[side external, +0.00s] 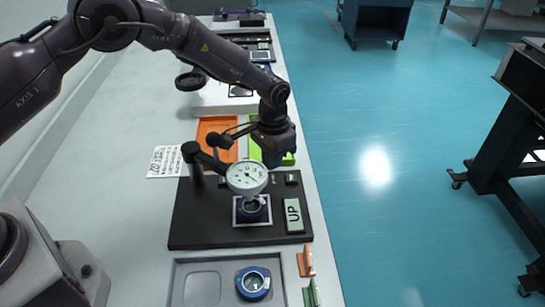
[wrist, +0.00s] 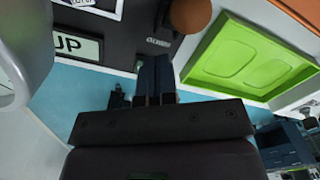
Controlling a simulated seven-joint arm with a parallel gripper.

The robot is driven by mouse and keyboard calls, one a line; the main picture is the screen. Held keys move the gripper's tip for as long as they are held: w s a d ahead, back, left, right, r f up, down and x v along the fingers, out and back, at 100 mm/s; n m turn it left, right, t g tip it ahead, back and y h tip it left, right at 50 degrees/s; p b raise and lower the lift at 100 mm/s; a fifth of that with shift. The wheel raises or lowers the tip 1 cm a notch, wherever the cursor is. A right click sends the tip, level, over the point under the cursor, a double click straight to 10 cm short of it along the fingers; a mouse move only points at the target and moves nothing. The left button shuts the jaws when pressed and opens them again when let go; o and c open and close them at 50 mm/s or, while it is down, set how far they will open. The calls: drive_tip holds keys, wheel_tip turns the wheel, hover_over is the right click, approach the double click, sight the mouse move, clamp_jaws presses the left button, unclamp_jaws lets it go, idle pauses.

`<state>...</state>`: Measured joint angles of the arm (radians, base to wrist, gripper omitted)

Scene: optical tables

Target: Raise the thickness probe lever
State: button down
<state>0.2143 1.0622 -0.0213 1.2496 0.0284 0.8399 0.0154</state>
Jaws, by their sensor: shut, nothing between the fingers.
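The thickness probe has a white dial gauge (side external: 247,177) on a black post and arm, standing on a black base plate (side external: 195,228). A dark blue ringed piece (side external: 252,208) sits in a framed square under the dial. An "UP" label (side external: 293,216) lies right of it and shows partly in the wrist view (wrist: 75,45). My gripper (side external: 275,163) is behind and right of the dial, low near the plate's far edge. In the wrist view its fingers (wrist: 155,80) are together and hold nothing. A brown rounded knob (wrist: 190,14) shows just beyond them; I cannot tell whether it touches them or is the lever's end.
A green tray (side external: 256,150) and an orange tray (side external: 214,130) lie behind the plate. A grey tray (side external: 180,285) with a blue ringed piece (side external: 253,283) is in front. A printed sheet (side external: 167,161) lies left. The table's right edge is close to the plate.

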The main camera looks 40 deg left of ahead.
drive_tip(key=shift+w+d+r, duration=0.15)
drive_tip(key=shift+r, duration=0.05)
idle(0.3)
drive_tip(key=shift+r, duration=0.15)
wheel_tip(320, 180, up, 7)
drive_tip(key=shift+w+d, duration=0.4)
drive_tip(key=shift+d, duration=0.05)
drive_tip(key=shift+f, duration=0.25)
drive_tip(key=s+a+r+n+t, duration=0.1)
drive_tip(key=s+a+r+t, duration=0.1)
drive_tip(key=s+a+r, duration=0.2)
drive_tip(key=s+a+r+n+t, duration=0.1)
drive_tip(key=s+a+r, duration=0.3)
drive_tip(key=s+r, duration=0.6)
drive_tip(key=s+a+r+n+t, duration=0.1)
drive_tip(key=s+a+r, duration=0.3)
drive_tip(key=s, duration=1.3)
wheel_tip(320, 180, up, 4)
drive_tip(key=shift+s+a+t, duration=0.25)
drive_tip(key=shift+a+t, duration=0.1)
drive_tip(key=shift+t, duration=0.55)
